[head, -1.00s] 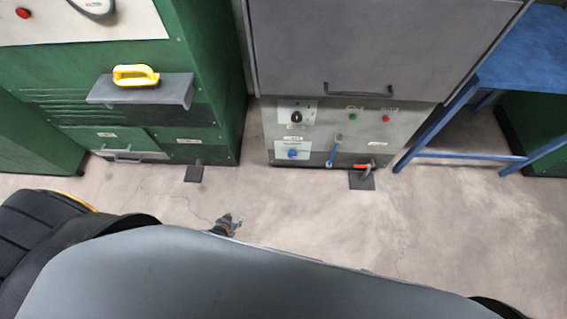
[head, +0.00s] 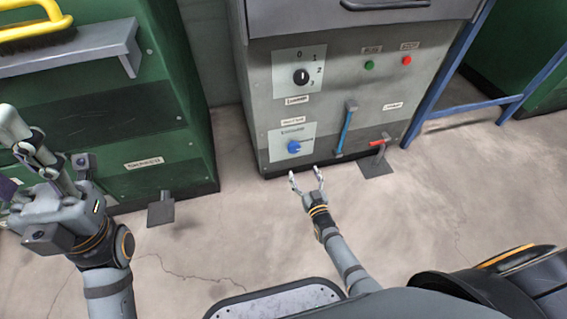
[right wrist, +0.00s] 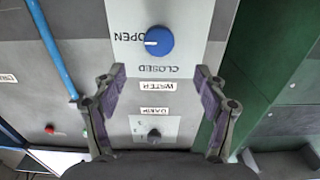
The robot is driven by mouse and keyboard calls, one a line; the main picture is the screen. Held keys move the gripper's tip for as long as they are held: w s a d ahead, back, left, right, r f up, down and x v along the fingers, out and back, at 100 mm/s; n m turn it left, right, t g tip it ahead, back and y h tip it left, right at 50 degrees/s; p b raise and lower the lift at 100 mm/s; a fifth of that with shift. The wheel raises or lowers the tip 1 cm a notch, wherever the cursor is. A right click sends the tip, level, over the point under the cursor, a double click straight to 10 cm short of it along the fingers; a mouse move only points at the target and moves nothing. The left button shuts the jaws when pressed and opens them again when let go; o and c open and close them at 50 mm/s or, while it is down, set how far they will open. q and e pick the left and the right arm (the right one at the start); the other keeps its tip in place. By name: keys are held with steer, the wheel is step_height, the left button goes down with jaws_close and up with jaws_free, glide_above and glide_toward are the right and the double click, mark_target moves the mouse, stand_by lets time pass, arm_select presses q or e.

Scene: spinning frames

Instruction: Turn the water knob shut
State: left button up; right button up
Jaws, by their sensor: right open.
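The blue water knob (head: 294,147) sits on a white plate low on the grey cabinet front. In the right wrist view, which shows the panel upside down, the knob (right wrist: 159,41) has its white mark pointing toward the word OPEN. CLOSED and WATER labels lie below it there. My right gripper (head: 306,176) is open and empty, in front of the cabinet's lower edge and apart from the knob. Its spread fingers (right wrist: 160,85) frame the panel below the knob. My left gripper (head: 30,140) is at the left before the green cabinet; its opening is unclear.
A black dial (head: 301,77) is above the knob. Green (head: 369,65) and red (head: 407,60) buttons, a blue lever (head: 346,128) and a red-handled pedal (head: 379,142) are to its right. A pedal (head: 160,210) stands by the green cabinet. A blue frame (head: 455,112) is at right.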

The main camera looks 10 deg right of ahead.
mark_target(295, 150)
steer(key=w+b, duration=0.5)
steer(key=w, duration=0.4)
steer(key=shift+w+a+f, duration=0.1)
steer(key=shift+w+f, duration=0.05)
steer(key=shift+w, duration=0.55)
steer(key=shift+r, duration=0.2)
steer(key=c, duration=1.2)
steer(key=shift+o, duration=0.2)
